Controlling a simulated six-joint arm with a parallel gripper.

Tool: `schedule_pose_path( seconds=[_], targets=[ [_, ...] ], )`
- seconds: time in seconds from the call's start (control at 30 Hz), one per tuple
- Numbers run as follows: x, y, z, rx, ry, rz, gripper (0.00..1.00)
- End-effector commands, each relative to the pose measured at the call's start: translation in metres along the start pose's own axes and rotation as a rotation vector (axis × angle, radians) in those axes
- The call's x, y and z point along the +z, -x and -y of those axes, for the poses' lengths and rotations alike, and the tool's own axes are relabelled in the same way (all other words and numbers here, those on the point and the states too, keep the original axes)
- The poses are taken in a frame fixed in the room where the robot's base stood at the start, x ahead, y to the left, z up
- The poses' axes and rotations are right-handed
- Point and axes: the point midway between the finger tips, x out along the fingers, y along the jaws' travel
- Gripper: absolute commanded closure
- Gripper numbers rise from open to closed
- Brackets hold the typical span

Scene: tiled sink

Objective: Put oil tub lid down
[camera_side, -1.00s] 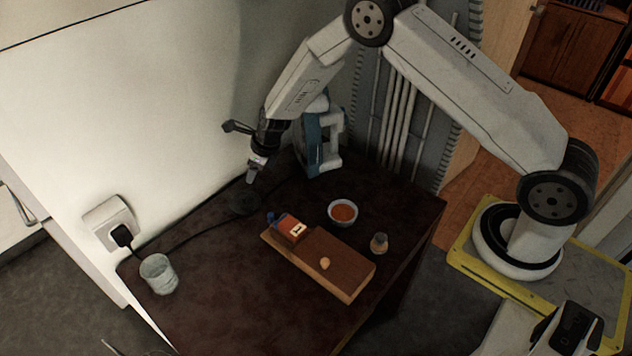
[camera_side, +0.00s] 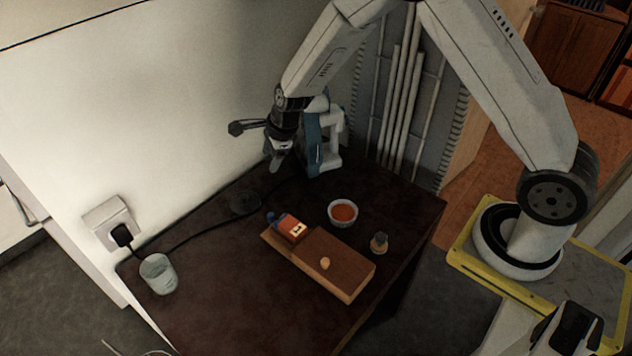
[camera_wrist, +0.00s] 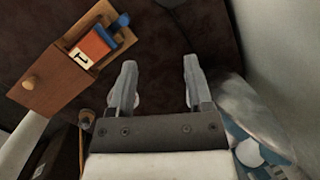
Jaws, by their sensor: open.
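My gripper (camera_side: 275,165) is open and empty, held above the back of the dark table near the white wall. In the wrist view, its two fingers (camera_wrist: 160,64) are apart with only dark table between them. A small brown jar with a greyish top (camera_side: 379,243) stands at the table's right side, well apart from my gripper. I cannot tell whether that top is the oil tub lid; no separate lid is clearly visible. A white bowl with orange-red contents (camera_side: 343,213) stands behind the jar.
A wooden box or board (camera_side: 340,270) with a round knob (camera_side: 325,263) carries a red-orange block (camera_side: 292,228). A blue-and-white device (camera_side: 320,145) stands close beside my gripper. A glass (camera_side: 158,273), black disc (camera_side: 245,203) and cable are left. The table's front is clear.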

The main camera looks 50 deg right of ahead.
Motion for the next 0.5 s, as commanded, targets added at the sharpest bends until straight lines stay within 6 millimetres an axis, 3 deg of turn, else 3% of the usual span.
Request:
schedule_pose_path(
  seconds=[0.1,0.5],
  targets=[
    [-0.008,0.028,-0.012,0.004,0.227,-0.016,0.35],
    [-0.043,0.104,-0.069,0.051,1.010,-0.065,0.35]
  ],
)
